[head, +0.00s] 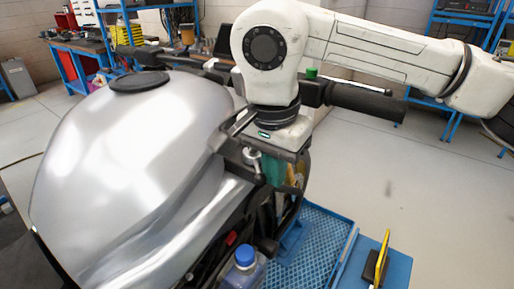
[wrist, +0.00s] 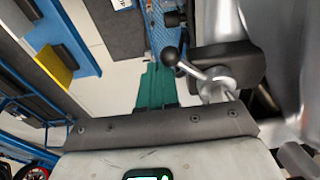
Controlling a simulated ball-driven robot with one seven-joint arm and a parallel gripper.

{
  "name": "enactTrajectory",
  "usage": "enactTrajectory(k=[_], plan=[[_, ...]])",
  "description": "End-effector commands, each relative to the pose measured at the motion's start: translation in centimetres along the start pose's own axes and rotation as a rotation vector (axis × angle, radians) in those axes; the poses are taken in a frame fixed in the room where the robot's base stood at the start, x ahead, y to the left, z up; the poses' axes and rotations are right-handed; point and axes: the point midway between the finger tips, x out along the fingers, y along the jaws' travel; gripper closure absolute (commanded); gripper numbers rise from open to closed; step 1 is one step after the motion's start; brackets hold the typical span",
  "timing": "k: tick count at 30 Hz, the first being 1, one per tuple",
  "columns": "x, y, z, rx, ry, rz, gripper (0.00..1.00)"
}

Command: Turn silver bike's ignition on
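The silver bike's tank (head: 125,175) fills the left of the head view. My gripper (head: 273,170) points down beside the tank's right side, near the handlebar. In the head view, a small silver lever (head: 253,158) shows beside my gripper.
The black handlebar grip (head: 365,101) sticks out to the right behind my gripper. A blue tray (head: 312,245) and a blue-capped bottle (head: 245,257) are below. Open grey floor (head: 400,190) lies to the right. Workbenches and shelves stand at the back.

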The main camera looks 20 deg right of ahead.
Motion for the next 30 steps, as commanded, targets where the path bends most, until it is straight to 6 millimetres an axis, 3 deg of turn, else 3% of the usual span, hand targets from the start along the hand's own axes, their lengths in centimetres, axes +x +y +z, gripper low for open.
enactTrajectory(k=[30], plan=[[-0.1, -0.6, 1.2, -0.001, -0.001, 0.001, 1.00]])
